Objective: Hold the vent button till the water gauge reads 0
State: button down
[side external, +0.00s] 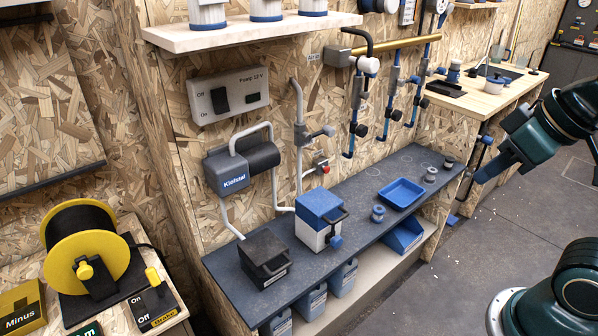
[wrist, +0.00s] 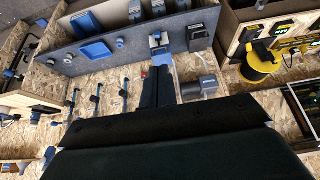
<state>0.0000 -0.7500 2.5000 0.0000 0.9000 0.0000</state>
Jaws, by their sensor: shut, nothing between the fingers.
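A small grey fitting with a red part (side external: 321,161) sits on the wall beside the grey pipe, above the blue-and-white box. It may be the vent button; I cannot read a label. A white narrow panel (side external: 407,11) at the top edge of the side view may be the water gauge, but its reading is too small to tell. My gripper (side external: 481,177) is at the right of the side view, over the floor in front of the bench and well apart from the fitting. It is shut and empty. Its dark fingers also show in the wrist view (wrist: 159,72).
The dark bench (side external: 349,207) holds a blue-and-white box (side external: 319,219), a black box (side external: 263,257) and a blue tray (side external: 401,193). A pump (side external: 242,165) and switch panel (side external: 229,94) are on the wall. A yellow reel (side external: 84,248) stands left. Floor in front is clear.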

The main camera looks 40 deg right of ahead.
aim_at(327, 170)
jog(key=shift+w, duration=0.15)
jog(key=w+d+f+m+t, duration=0.1)
jog(key=w+d+f, duration=0.15)
jog(key=w, duration=0.65)
jog(key=w+d+f+m, duration=0.2)
jog(key=w+f, duration=0.1)
jog(key=w, duration=0.6)
jog(key=w+d+f+m+t, duration=0.1)
jog(key=w+d+f, duration=0.15)
jog(key=w, duration=0.65)
jog(key=w+d+f+m, duration=0.2)
jog(key=w+d+f, duration=0.2)
jog(key=f, duration=0.8)
jog(key=w+d+f+m+t+h, duration=0.1)
jog(key=w+d+f, duration=0.4)
jog(key=f, duration=0.8)
jog(key=shift+w+d+m, duration=0.3)
jog(key=shift+d+m, duration=0.2)
jog(key=shift+m, duration=0.3)
jog(key=shift+w+f, duration=0.1)
jog(key=shift+w, duration=0.1)
jog(key=w, duration=0.8)
jog(key=shift+w, duration=0.2)
